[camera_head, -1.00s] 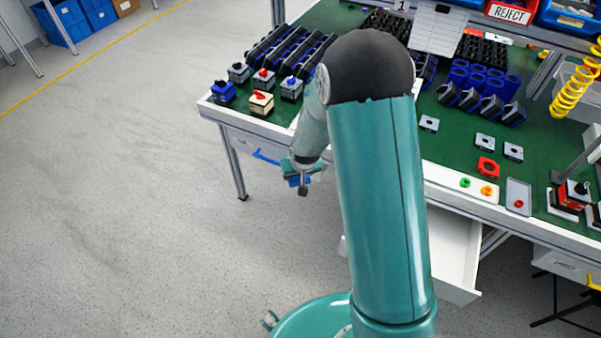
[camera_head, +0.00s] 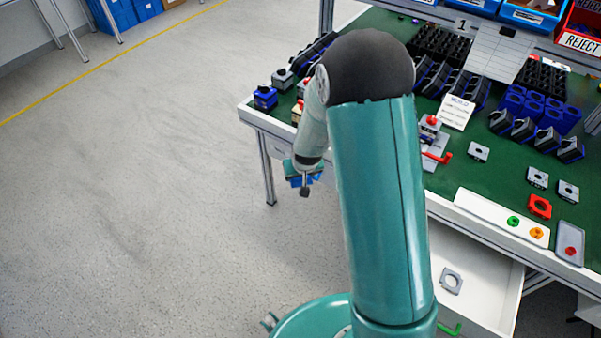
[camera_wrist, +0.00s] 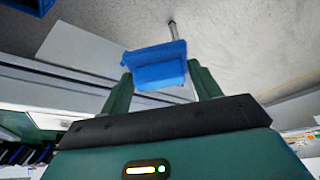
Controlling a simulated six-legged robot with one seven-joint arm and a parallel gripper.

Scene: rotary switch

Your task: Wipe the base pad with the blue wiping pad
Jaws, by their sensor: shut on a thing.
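My gripper (camera_head: 304,180) hangs low in front of the bench's left front corner, over the floor. It is shut on the blue wiping pad (camera_wrist: 155,72), which sits between the two green fingers in the wrist view. The pad also shows as a small blue patch in the head view (camera_head: 296,182). A thin grey rod projects beyond the pad. I cannot tell for sure which thing is the base pad. A grey square plate with a round hole (camera_head: 451,281) lies in the open white drawer (camera_head: 475,262). A grey fixture with a red handle (camera_head: 435,155) stands on the bench, partly behind my arm.
The green-topped bench (camera_head: 480,185) carries switch parts, black trays and blue holders. A white strip with green and orange rings (camera_head: 500,216) lies along its front edge. The open drawer sticks out below the bench. The floor (camera_head: 130,200) at left is clear.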

